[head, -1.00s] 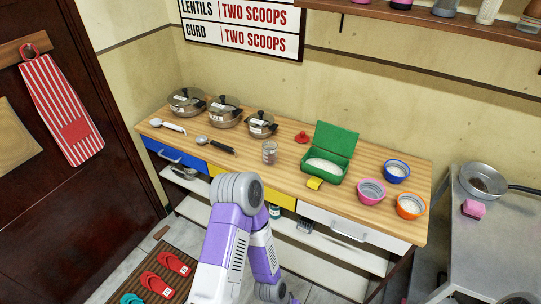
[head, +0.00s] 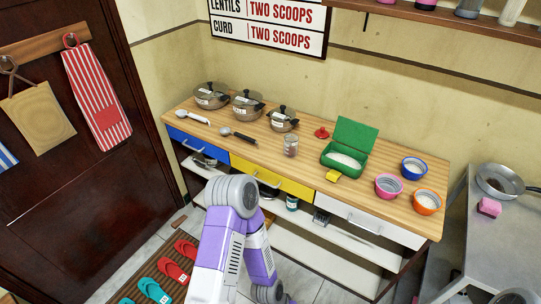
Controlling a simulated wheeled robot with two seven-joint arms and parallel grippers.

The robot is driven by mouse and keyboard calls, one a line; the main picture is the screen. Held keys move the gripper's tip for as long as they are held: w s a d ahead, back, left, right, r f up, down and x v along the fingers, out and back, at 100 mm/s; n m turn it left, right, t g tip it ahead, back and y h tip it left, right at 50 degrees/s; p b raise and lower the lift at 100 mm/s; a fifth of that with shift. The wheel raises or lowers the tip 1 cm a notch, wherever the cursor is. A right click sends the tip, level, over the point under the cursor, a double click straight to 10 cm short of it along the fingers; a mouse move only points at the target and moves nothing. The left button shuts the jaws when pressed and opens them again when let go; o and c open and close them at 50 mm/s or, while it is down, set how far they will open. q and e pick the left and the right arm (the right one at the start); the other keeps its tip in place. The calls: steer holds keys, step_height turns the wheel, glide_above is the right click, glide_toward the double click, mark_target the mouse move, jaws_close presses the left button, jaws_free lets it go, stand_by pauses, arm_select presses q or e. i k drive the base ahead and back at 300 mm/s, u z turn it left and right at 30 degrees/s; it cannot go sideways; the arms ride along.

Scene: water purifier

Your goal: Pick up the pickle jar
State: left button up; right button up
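A small clear jar (head: 291,145) stands upright and open on the wooden counter, left of a green box. A red lid (head: 322,133) lies apart from it, to its right. Another small jar (head: 292,203) with a pale label stands on the shelf below the drawers. I cannot tell which jar holds pickle. One of my purple and white arms rises from the bottom middle in front of the counter, bent at the elbow. Neither gripper shows in the head view.
On the counter (head: 300,180) are lidded pots (head: 248,105), spoons (head: 238,135), an open green box (head: 345,158) of white grains and three bowls (head: 388,186). A metal table (head: 490,240) stands right. Slippers (head: 172,271) lie on a floor mat.

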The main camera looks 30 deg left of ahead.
mark_target(291, 140)
steer(key=u, duration=0.45)
steer(key=k, duration=1.05)
steer(key=u, duration=1.05)
steer(key=i, duration=0.9)
steer(key=z, duration=0.6)
steer(key=i, duration=0.7)
steer(key=z, duration=0.75)
